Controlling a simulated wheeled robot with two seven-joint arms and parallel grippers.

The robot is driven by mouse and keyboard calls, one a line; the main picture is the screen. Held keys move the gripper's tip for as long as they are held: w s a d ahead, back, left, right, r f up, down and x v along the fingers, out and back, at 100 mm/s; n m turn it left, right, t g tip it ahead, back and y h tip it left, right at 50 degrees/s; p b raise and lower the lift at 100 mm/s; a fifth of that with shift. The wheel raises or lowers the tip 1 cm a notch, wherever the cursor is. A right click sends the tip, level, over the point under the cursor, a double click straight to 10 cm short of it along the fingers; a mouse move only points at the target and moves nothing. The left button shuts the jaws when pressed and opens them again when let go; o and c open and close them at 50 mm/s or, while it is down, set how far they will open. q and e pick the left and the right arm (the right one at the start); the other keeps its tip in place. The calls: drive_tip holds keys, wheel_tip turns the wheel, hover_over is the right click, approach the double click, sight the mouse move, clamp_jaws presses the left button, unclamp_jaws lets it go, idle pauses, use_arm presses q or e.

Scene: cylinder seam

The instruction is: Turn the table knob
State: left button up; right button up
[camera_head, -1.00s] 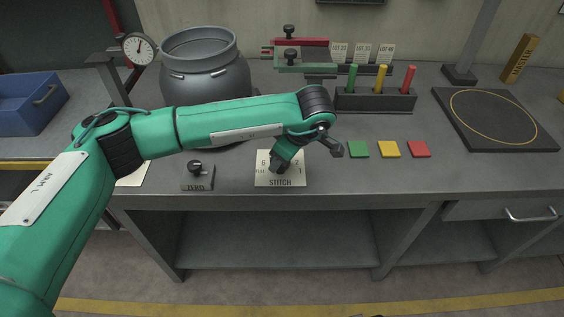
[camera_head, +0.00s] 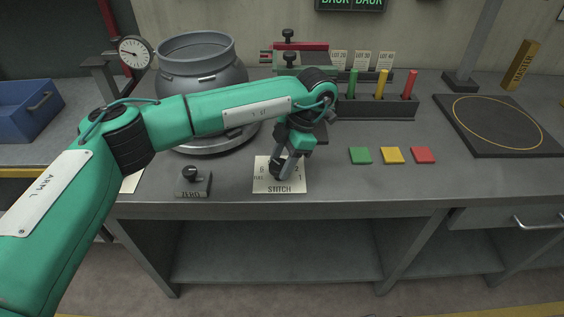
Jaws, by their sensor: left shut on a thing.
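The table knob (camera_head: 275,170) is a small dark knob on a pale plate marked STITCH (camera_head: 289,187), near the front edge of the table. Numbers are printed around it; 6 and 1 can be read, the others are partly covered. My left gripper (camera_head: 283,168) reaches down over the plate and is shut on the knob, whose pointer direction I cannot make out. My green left arm comes in from the left and crosses above the table. My right gripper is not in view.
A second dark knob on a ZERO block (camera_head: 194,190) stands left of the plate. A grey pot (camera_head: 200,65) is behind my arm. Green, yellow and red tiles (camera_head: 392,155) lie to the right, before a rack of coloured pegs (camera_head: 375,107). A black pad (camera_head: 500,125) is far right.

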use_arm(q)
drive_tip(key=n, duration=0.1)
drive_tip(key=n+g, duration=0.1)
drive_tip(key=n, duration=0.1)
drive_tip(key=shift+w+a+n+h, duration=0.1)
drive_tip(key=shift+w+n+h, duration=0.05)
drive_tip(key=shift+n+h, duration=0.15)
drive_tip(key=shift+n+g+h, duration=0.3)
drive_tip(key=shift+n+g, duration=0.1)
drive_tip(key=shift+n, duration=0.5)
drive_tip(key=shift+a+n+g+h+p, duration=0.1)
drive_tip(key=shift+n+g+h+p, duration=0.25)
drive_tip(key=shift+n, duration=1.35)
drive_tip(key=shift+h, duration=0.25)
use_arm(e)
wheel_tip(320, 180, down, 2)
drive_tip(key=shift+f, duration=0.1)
use_arm(q)
drive_tip(key=shift+n, duration=0.3)
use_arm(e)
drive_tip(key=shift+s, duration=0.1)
use_arm(q)
drive_tip(key=o, duration=1)
